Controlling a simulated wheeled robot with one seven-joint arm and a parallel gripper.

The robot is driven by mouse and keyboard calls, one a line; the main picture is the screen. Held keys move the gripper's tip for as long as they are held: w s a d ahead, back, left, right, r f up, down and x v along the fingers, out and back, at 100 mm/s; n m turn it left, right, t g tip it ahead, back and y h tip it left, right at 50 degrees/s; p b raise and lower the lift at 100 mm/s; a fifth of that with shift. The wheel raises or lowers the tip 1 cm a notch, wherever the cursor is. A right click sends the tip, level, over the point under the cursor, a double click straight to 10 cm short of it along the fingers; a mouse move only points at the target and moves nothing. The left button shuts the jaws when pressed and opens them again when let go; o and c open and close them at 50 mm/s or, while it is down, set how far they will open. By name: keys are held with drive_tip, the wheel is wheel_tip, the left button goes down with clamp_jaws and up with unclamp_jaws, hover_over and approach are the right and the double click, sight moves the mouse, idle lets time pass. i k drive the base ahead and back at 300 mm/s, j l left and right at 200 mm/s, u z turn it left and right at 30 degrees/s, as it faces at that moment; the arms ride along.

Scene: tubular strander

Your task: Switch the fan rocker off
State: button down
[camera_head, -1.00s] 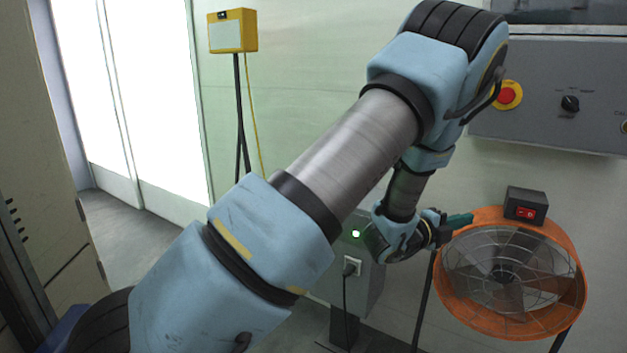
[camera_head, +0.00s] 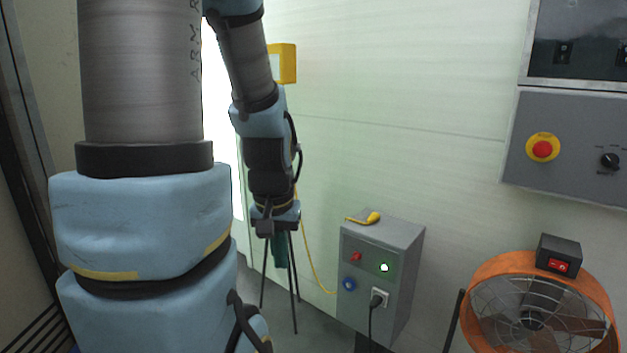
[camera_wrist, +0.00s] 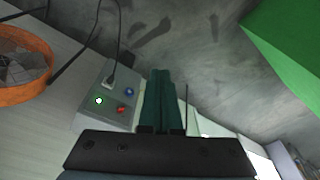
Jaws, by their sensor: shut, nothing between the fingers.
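The fan rocker (camera_head: 558,266) is a red switch on the front of a small black box (camera_head: 560,247). The box sits on top of the orange fan (camera_head: 478,276) at the lower right of the head view. Part of the fan's orange ring (camera_wrist: 40,92) shows at the left of the wrist view; the rocker is not seen there. My gripper (camera_head: 279,262) points down, left of the grey box and well away from the fan. Its green fingers (camera_wrist: 158,85) are together with nothing between them.
A grey box (camera_head: 402,265) with a lit green lamp, red and blue buttons and a plugged-in cable stands between my gripper and the fan. A yellow-handled tool (camera_head: 370,218) lies on it. A grey panel with a red emergency button (camera_head: 542,149) is above the fan.

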sight(559, 265)
drive_tip(key=z, duration=1.4)
